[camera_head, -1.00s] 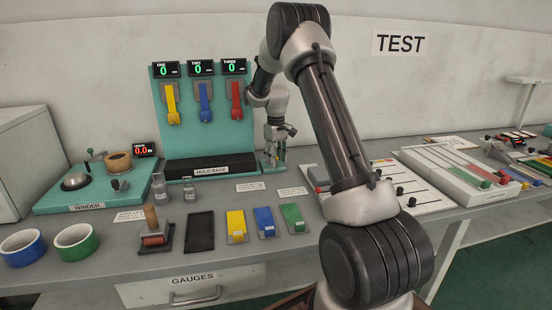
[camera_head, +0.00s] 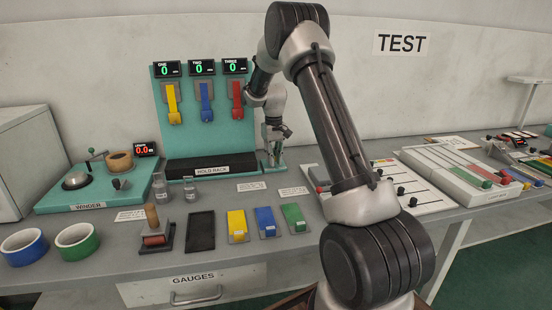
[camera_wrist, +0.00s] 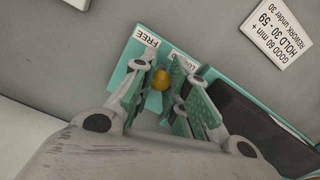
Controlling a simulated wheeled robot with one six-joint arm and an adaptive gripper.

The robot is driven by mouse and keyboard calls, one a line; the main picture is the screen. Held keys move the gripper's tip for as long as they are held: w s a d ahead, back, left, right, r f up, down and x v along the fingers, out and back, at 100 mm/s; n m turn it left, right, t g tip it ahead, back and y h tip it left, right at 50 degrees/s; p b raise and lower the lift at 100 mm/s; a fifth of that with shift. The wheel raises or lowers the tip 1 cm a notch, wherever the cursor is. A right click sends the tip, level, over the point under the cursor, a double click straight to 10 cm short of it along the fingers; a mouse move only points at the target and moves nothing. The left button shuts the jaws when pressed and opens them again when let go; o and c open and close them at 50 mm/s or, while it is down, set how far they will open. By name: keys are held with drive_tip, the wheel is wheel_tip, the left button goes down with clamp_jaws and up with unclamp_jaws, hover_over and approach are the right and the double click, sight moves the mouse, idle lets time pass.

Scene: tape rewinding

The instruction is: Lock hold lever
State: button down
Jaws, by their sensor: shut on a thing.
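The hold lever's knob (camera_wrist: 161,79) is a yellow-orange ball in the wrist view, between the two green-padded fingers of my gripper (camera_wrist: 160,92). My gripper is shut on the knob. Beneath it is the lever's teal base plate (camera_wrist: 133,53), with a white label reading FREE and another, partly covered, starting with LO. In the head view my gripper (camera_head: 270,143) is at the right end of the hold rack, over the lever's small teal base (camera_head: 272,164). The knob cannot be made out there.
The teal hold rack (camera_head: 155,120) with yellow, blue and red gauges stands left of my gripper. Its dark pad (camera_wrist: 243,108) lies beside the lever. A white card (camera_wrist: 275,32) shows time limits. The winder (camera_head: 60,192) is farther left; slider panels are to the right.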

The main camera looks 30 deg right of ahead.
drive_tip(key=shift+w+a+m, duration=0.2)
drive_tip(key=shift+a+m, duration=0.25)
drive_tip(key=shift+m, duration=0.5)
drive_tip(key=shift+w+a+m, duration=0.15)
drive_tip(key=shift+a+m, duration=0.25)
drive_tip(key=shift+m, duration=0.55)
drive_tip(key=c, duration=1.3)
unclamp_jaws()
drive_tip(key=shift+c, duration=0.2)
